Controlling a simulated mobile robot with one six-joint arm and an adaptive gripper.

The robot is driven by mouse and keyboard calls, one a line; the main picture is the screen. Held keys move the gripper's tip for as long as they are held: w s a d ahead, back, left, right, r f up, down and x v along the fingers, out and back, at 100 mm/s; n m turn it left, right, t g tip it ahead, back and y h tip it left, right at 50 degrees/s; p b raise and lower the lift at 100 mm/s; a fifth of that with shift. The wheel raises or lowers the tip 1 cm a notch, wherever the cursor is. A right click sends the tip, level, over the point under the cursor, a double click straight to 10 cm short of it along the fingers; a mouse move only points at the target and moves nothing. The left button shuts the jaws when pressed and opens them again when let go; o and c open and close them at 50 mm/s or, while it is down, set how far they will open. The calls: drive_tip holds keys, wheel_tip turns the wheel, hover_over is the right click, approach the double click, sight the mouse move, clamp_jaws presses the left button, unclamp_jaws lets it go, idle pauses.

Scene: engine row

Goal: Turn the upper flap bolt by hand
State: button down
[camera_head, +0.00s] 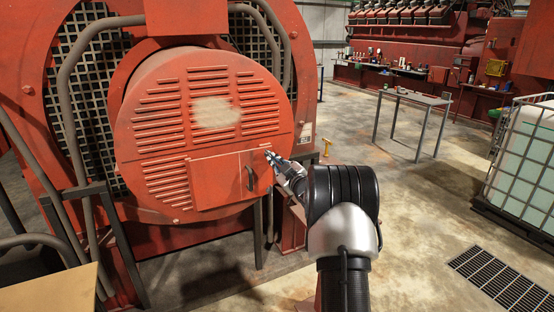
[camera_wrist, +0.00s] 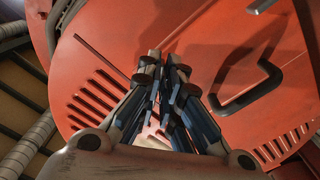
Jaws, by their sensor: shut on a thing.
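The red flap (camera_head: 215,178) is set in the lower part of the round red engine cover (camera_head: 165,110). A dark handle (camera_head: 250,179) is on the flap's right side; it also shows in the wrist view (camera_wrist: 268,84), right of my fingers. My gripper (camera_head: 270,156) is at the flap's upper right corner. In the wrist view my gripper (camera_wrist: 164,66) has its fingertips close together against the red face. It is shut on the upper flap bolt, which the fingers hide in both views. I cannot tell how far the bolt is turned.
Slotted vents (camera_head: 175,95) surround a pale worn patch on the cover. Grey pipes (camera_head: 68,90) and a dark rail (camera_head: 118,245) stand at the left. A caged white tank (camera_head: 525,155) and a metal table (camera_head: 415,97) stand right. The floor between is mostly clear.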

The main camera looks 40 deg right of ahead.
drive_tip(key=m, duration=0.2)
drive_tip(key=m+p, duration=0.1)
drive_tip(key=m, duration=0.1)
drive_tip(key=a+m+p, duration=0.1)
drive_tip(key=m, duration=0.1)
drive_tip(key=shift+w+f+m, duration=0.1)
drive_tip(key=shift+f+m, duration=0.15)
drive_tip(key=shift+m, duration=0.05)
idle(0.5)
drive_tip(key=c, duration=1.8)
unclamp_jaws()
drive_tip(key=shift+r, duration=0.1)
drive_tip(key=v, duration=1.2)
